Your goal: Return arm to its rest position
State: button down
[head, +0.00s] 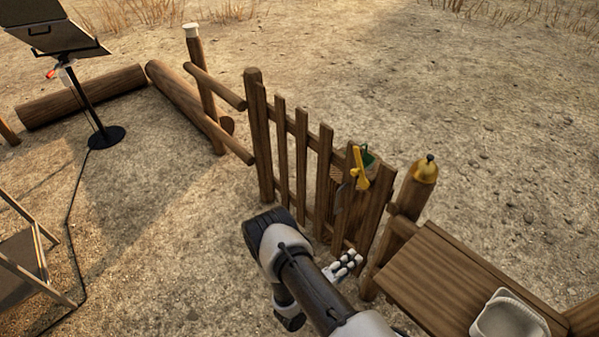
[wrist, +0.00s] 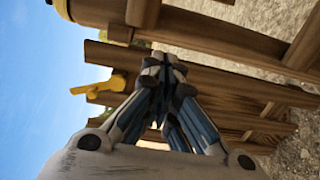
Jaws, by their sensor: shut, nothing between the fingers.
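My arm reaches up from the bottom of the head view, bent at a dark joint. My gripper (head: 346,264) is in front of the lower part of a wooden picket gate (head: 300,150). In the wrist view my gripper (wrist: 164,66) is shut and empty, its fingertips together. The gate's pickets (wrist: 225,85) lie behind it there, turned sideways. A yellow latch handle (head: 357,167) is at the gate's right upper end; it also shows left of the fingers in the wrist view (wrist: 97,86). I cannot tell whether the gripper touches the gate.
A wooden table (head: 430,275) with a white basin (head: 508,316) is at the lower right. A tilted panel on a black stand (head: 90,105) and logs (head: 80,97) are left. Open sandy ground lies left of the arm.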

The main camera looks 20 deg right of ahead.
jog(key=s+r+m+g+y, duration=0.2)
jog(key=r+m+g, duration=0.3)
jog(key=r, duration=0.9)
jog(key=s+r+m+g+y, duration=0.15)
jog(key=r+g, duration=0.45)
jog(key=r, duration=0.8)
jog(key=s+a+r+n+t+y, duration=0.1)
jog(key=s+a+r+t+y, duration=0.7)
jog(key=s+a+r+y, duration=0.5)
jog(key=a+r, duration=0.2)
jog(key=a, duration=0.1)
jog(key=shift+a+r+n, duration=0.15)
jog(key=shift+r+n, duration=0.1)
jog(key=shift+n, duration=0.1)
